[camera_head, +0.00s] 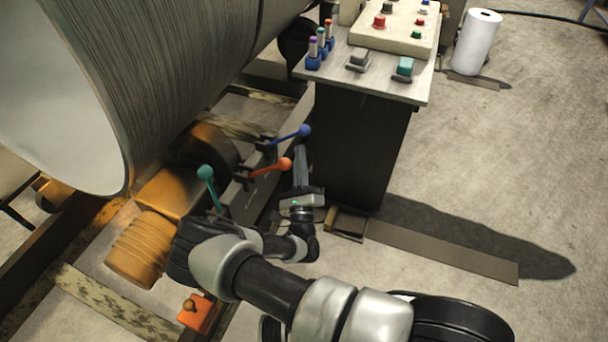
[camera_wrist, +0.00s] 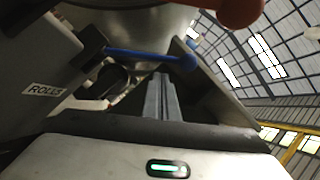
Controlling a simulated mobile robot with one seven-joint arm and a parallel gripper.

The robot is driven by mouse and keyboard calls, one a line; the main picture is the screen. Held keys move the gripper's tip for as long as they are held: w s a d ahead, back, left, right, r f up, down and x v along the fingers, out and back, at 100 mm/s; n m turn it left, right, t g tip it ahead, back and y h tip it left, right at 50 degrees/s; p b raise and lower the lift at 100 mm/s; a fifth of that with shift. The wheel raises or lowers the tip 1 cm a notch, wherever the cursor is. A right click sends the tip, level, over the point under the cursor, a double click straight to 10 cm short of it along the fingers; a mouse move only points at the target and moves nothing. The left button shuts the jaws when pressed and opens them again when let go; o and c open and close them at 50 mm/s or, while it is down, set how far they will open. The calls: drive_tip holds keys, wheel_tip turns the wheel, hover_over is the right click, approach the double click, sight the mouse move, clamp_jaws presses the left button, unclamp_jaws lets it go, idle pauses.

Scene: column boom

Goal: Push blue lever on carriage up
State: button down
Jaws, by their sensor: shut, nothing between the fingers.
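The blue lever (camera_head: 304,131) is on the roller carriage beside the big cylinder, its rod pointing right and slightly up in the head view. In the wrist view the blue lever (camera_wrist: 145,53) crosses the upper middle, with its round knob at the right end. My gripper (camera_head: 299,149) is shut and empty, its fingers pointing toward the lever from just below the knob. In the wrist view the fingertips (camera_wrist: 160,78) appear under the rod, left of the knob. A small gap shows, but I cannot tell whether they touch.
An orange-red lever (camera_head: 284,164) is close on the left of my gripper, and a teal lever (camera_head: 206,173) stands further left. A control console (camera_head: 350,150) stands close on the right. In the wrist view a "ROLLS" label (camera_wrist: 44,90) is on a grey panel.

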drive_tip(key=shift+w+a+r, duration=0.4)
drive_tip(key=shift+a+r, duration=0.15)
drive_tip(key=shift+r, duration=0.25)
